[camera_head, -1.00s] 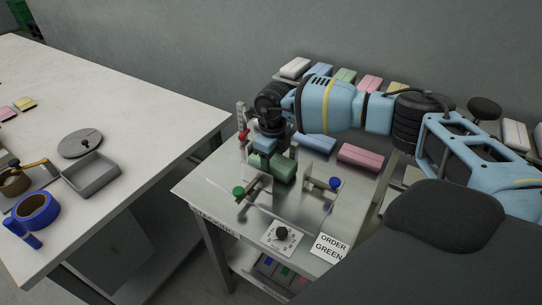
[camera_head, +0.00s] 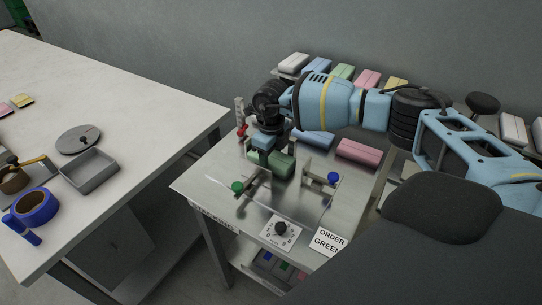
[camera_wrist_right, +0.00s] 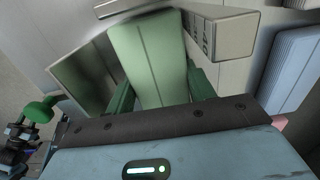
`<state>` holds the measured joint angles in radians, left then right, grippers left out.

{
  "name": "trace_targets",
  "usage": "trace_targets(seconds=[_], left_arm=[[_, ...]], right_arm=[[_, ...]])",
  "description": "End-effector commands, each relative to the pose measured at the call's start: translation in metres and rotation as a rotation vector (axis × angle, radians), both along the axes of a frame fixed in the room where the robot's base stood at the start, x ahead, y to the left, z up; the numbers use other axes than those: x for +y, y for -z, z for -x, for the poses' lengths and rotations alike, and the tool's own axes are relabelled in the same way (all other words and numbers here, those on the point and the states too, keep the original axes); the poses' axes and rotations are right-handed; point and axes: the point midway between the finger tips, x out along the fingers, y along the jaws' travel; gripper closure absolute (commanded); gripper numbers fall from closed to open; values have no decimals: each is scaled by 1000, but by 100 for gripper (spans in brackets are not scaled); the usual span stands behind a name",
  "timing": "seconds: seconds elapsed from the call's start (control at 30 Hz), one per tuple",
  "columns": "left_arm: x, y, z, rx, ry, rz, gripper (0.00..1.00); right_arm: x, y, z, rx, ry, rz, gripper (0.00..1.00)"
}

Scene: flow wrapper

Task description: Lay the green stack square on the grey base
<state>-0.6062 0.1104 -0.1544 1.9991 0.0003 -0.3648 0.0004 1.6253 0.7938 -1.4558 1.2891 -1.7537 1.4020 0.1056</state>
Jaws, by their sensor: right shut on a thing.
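The green stack (camera_head: 283,165) is in my right gripper (camera_head: 273,152), just above or at the steel table top, between the green-knobbed and blue-knobbed fixtures and the back; I cannot tell if it touches. In the right wrist view the green stack (camera_wrist_right: 148,58) lies lengthwise between the gripper's green fingers (camera_wrist_right: 158,92), which are shut on it. I cannot pick out the grey base with certainty; grey plates stand on both sides of the stack in the wrist view. My left gripper is not in view.
The steel table (camera_head: 220,185) carries a green knob (camera_head: 237,187), a blue knob (camera_head: 334,179), a dial (camera_head: 281,231) and an "ORDER GREEN" card (camera_head: 328,239). Pink (camera_head: 358,150) and blue (camera_head: 315,143) stacks lie behind. A white table (camera_head: 130,110) with a grey tray (camera_head: 90,171) is at left.

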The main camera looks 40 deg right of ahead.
Motion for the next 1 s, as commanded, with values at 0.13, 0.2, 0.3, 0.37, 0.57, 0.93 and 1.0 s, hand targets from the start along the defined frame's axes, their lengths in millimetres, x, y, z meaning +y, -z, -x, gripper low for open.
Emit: trace_targets(seconds=[0.13,0.2,0.3,0.37,0.57,0.93,1.0], left_arm=[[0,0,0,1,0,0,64],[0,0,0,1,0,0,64],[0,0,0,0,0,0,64],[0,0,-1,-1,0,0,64],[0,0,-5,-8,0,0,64],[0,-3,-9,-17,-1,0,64],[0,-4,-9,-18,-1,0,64]], right_arm=[[0,2,0,0,0,0,68],[0,2,0,0,0,0,68],[0,2,0,0,0,0,37],[0,2,0,0,0,0,29],[0,2,0,0,0,0,21],[0,-24,-1,-4,-1,-2,21],[0,-35,-1,-4,0,-2,21]])
